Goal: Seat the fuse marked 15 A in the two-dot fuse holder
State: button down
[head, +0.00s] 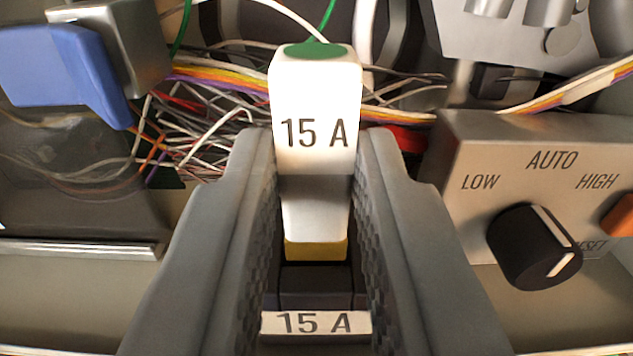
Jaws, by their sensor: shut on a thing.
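The fuse marked 15 A (316,95) is a white block with a green spot on its top and a gold band at its lower end. It stands upright between the two grey fingers of my gripper (317,155), which is shut on it. Just below the gold end is a black block, apparently a fuse holder (317,285), with a white 15 A label on its front. I cannot tell whether the gold end touches the holder or stands apart from it. No dots show on the holder, and the fingers hide its sides.
At right, a metal panel (550,135) carries a black knob (535,248) marked LOW, AUTO and HIGH, and an orange button (620,215). At upper left is a blue lever (55,65) on a metal block. Loose wires (215,115) run behind the fuse.

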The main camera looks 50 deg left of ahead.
aim_at(318, 251)
jog(key=shift+f, duration=1.6)
jog(key=c, duration=1.2)
grip_release()
jog(key=shift+f, duration=0.1)
jog(key=shift+d+f, duration=0.1)
jog(key=shift+d, duration=0.05)
jog(key=v, duration=1.7)
jog(key=shift+s+d, duration=0.1)
